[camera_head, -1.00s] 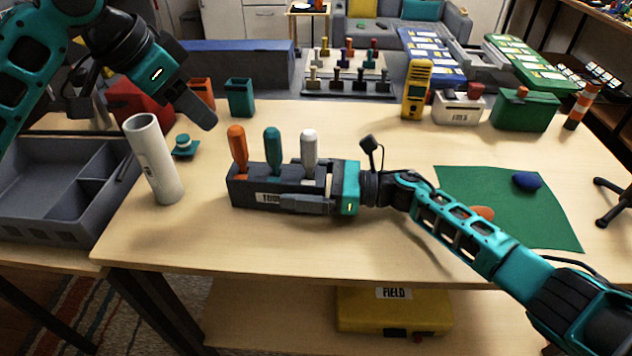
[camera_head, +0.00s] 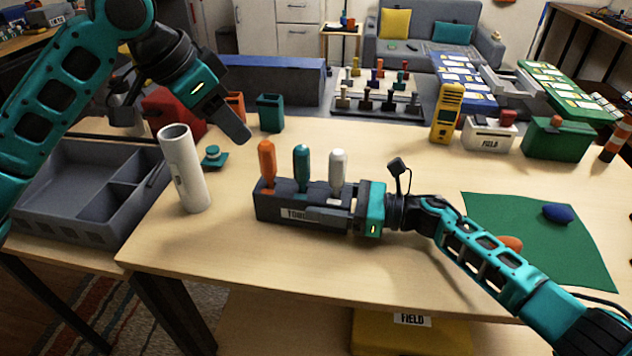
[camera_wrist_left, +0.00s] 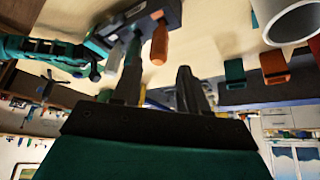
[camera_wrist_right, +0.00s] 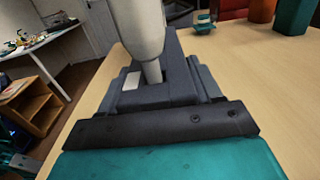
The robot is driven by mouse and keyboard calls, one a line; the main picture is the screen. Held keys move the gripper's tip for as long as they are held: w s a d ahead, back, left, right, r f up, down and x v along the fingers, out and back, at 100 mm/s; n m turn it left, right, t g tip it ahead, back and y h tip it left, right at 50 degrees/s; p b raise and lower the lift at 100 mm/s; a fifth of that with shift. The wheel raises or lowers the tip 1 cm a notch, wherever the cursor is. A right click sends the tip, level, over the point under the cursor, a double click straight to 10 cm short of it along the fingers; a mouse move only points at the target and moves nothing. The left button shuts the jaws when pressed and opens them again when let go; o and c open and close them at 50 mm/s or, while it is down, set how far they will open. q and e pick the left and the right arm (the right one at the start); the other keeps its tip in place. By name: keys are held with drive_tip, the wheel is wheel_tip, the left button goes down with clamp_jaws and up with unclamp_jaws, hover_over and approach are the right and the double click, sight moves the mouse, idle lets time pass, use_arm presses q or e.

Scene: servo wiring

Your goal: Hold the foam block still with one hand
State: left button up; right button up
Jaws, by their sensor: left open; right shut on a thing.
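The dark grey foam block (camera_head: 275,206) stands upright on the table with a partly readable white label on its front. An orange-handled (camera_head: 267,162), a teal-handled (camera_head: 302,165) and a white-handled tool (camera_head: 338,170) stand in it. My right gripper (camera_head: 338,214) is shut on the block's right end. In the right wrist view the block (camera_wrist_right: 150,95) lies between its fingers, with the white handle (camera_wrist_right: 138,25) rising above. My left gripper (camera_head: 238,128) is open and empty, above and behind the block, apart from the handles. Its fingers (camera_wrist_left: 158,85) are spread in the left wrist view.
A white tube (camera_head: 184,170) stands left of the block, near a small teal piece (camera_head: 213,157). A grey divided tray (camera_head: 75,205) is at the left. A green mat (camera_head: 590,250) with a blue item (camera_head: 558,213) lies right. Table front is clear.

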sight(267, 158)
use_arm(q)
drive_tip(key=d+r+n+y, duration=0.1)
drive_tip(key=d+n+y, duration=0.5)
drive_tip(key=n, duration=0.9)
drive_tip(key=shift+t, duration=0.4)
drive_tip(key=x, duration=1.1)
drive_tip(key=shift+a+f, duration=0.15)
drive_tip(key=shift+f, duration=0.15)
drive_tip(key=c, duration=0.7)
